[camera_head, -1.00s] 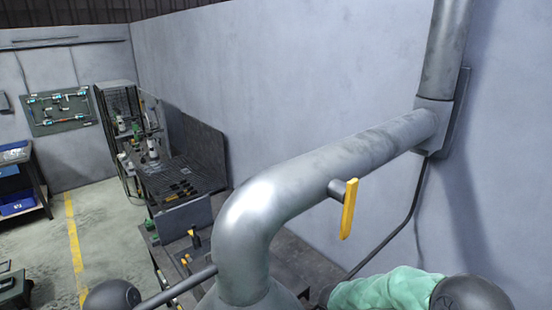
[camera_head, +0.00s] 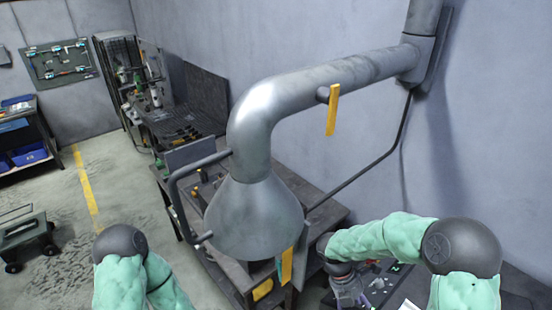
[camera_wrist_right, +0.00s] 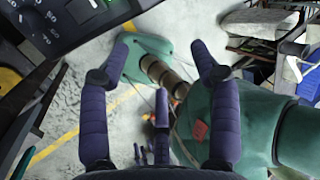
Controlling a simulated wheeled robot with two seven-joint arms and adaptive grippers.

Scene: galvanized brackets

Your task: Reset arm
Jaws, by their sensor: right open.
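My right arm, in a mint-green sleeve with a dark grey joint, comes in at the lower right of the head view. Its gripper (camera_head: 347,290) is near the lower middle, partly cut off by the frame edge. In the right wrist view my right gripper (camera_wrist_right: 165,72) has its purple-padded fingers spread apart. Nothing is between the fingers; floor and green parts of my own body show beyond them. My left arm shows at the lower left of the head view, with its sleeve running out of the bottom edge. My left gripper is out of frame.
A metal extraction hood (camera_head: 254,215) and its pipe (camera_head: 325,85) hang over a dark workbench (camera_head: 325,208) between my arms. A yellow lever (camera_head: 332,110) hangs from the pipe. A dark green wheeled case (camera_head: 22,236) stands on the floor at left. Open floor (camera_head: 125,190) lies left of the bench.

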